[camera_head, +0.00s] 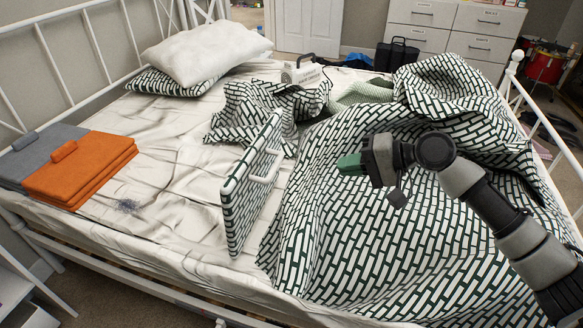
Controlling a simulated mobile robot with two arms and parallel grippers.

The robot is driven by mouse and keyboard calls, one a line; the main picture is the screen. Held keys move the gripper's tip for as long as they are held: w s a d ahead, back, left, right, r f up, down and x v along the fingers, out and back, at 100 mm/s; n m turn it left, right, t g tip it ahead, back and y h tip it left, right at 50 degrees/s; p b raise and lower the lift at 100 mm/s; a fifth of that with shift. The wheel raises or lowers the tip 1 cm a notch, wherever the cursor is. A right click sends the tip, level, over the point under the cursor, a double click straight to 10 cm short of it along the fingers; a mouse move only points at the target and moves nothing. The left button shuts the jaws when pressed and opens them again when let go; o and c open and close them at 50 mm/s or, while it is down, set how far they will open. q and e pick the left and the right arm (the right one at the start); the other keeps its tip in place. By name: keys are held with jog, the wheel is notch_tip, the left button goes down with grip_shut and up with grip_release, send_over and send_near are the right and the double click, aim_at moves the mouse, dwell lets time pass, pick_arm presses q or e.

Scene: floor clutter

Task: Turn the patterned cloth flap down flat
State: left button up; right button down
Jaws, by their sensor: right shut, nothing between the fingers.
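The patterned cloth (400,240), white with dark green brick-like dashes, lies rumpled over the right half of the bed, with a raised bunched part (450,85) at its far right. A thin panel (245,195) in the same pattern stands upright at mid-bed, with a white handle-like loop on its right face. I cannot tell which part is the flap. My right gripper (349,165) has green fingertips, is shut and empty, and is in front of the cloth, right of the panel. Contact with the cloth is unclear. My left gripper is not in view.
Orange folded cloths (80,170) and a grey one (38,155) lie at the left edge. A white pillow (207,52) is at the head. Another patterned piece (250,115) lies crumpled behind the panel. White metal rails border the bed; the sheet left of the panel is mostly clear.

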jog(key=b, duration=0.2)
send_near(266, 183)
jog(key=w+a+f, duration=0.3)
jog(key=w+a, duration=0.1)
jog(key=w, duration=0.3)
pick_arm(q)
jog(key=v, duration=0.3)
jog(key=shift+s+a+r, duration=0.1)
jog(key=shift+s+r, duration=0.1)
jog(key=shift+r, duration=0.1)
pick_arm(e)
jog(key=shift+s+a+f, duration=0.1)
jog(key=shift+f, duration=0.15)
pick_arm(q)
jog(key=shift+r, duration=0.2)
pick_arm(e)
jog(key=shift+r, duration=0.1)
